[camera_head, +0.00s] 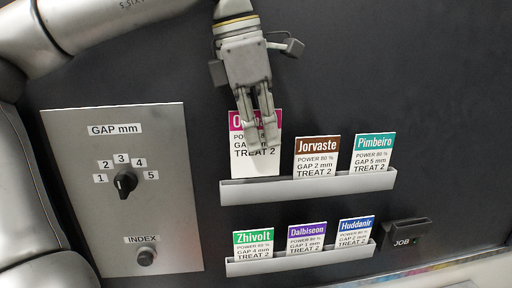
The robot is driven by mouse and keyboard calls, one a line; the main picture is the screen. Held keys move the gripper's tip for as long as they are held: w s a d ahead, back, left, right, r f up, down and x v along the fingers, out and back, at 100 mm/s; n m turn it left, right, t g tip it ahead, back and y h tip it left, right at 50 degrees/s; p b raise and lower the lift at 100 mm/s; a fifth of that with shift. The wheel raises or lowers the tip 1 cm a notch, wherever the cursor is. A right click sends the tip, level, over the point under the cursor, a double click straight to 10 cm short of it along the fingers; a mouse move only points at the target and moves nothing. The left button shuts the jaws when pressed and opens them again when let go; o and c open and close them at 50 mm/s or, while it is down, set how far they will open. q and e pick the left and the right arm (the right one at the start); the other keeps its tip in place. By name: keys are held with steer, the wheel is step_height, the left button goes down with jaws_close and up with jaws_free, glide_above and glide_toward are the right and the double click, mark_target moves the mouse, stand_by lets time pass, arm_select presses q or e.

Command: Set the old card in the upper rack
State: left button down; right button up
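A white card with a magenta header starting with "O" (240,164) is at the left end of the upper rack (310,188). The rest of its name is hidden behind my fingers. It sits higher than the other cards, with blank white showing below "TREAT 2" and its lower edge at the rack's lip. I cannot tell whether it is inside the slot. My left gripper (264,144) comes from above, its fingers close together and pointing down over the card, apparently shut on it. My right gripper is out of view.
The upper rack also holds the brown Jorvaste card (316,160) and the teal Pimbeiro card (373,154). The lower rack (300,262) holds Zhivolt (253,243), Dalbiseon (306,238) and Huddanir (355,230). A JOB slot (405,232) is at right, a knob panel (123,205) at left.

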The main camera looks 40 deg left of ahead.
mark_target(257, 158)
arm_select(q)
steer(key=f, duration=0.1)
steer(key=f+p, duration=0.1)
steer(key=f, duration=0.1)
steer(key=a+f+p, duration=0.1)
steer(key=shift+w+f, duration=0.15)
steer(key=shift+w, duration=0.1)
steer(key=shift+f+p, duration=0.3)
steer(key=shift+a+f, duration=0.1)
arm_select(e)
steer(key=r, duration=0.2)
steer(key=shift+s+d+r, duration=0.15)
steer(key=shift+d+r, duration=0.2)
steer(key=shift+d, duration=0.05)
arm_select(q)
steer(key=shift+d, duration=0.2)
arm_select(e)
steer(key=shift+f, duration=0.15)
